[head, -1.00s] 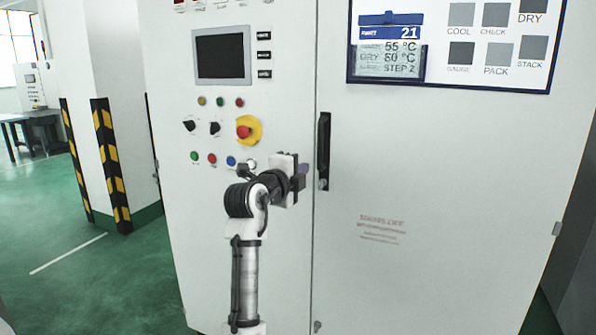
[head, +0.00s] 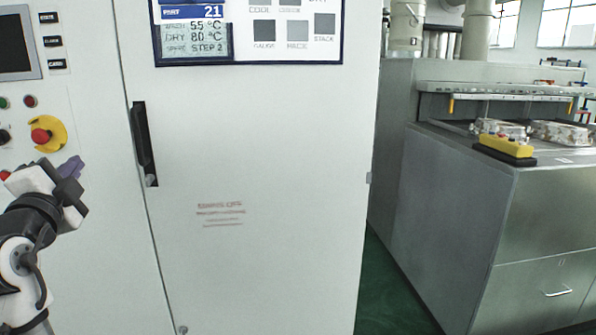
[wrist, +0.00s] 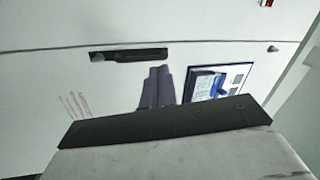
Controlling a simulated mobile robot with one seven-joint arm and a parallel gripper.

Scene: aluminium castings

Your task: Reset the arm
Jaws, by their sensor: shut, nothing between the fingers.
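My gripper (head: 72,167) is at the left edge of the head view, in front of the white control cabinet (head: 262,130). Its purple-grey fingers are together with nothing between them. In the wrist view the shut fingers (wrist: 158,87) stick out past the dark gripper body, with the cabinet face beyond. The wrist view lies turned on its side. My fingers look apart from the cabinet, but the exact gap cannot be told.
The cabinet has a black door handle (head: 144,145), a red emergency stop (head: 41,136) on yellow, and a display board (head: 250,32). At right stands a metal bench (head: 480,190) with castings (head: 562,132) and a yellow button box (head: 505,148). Green floor shows between them.

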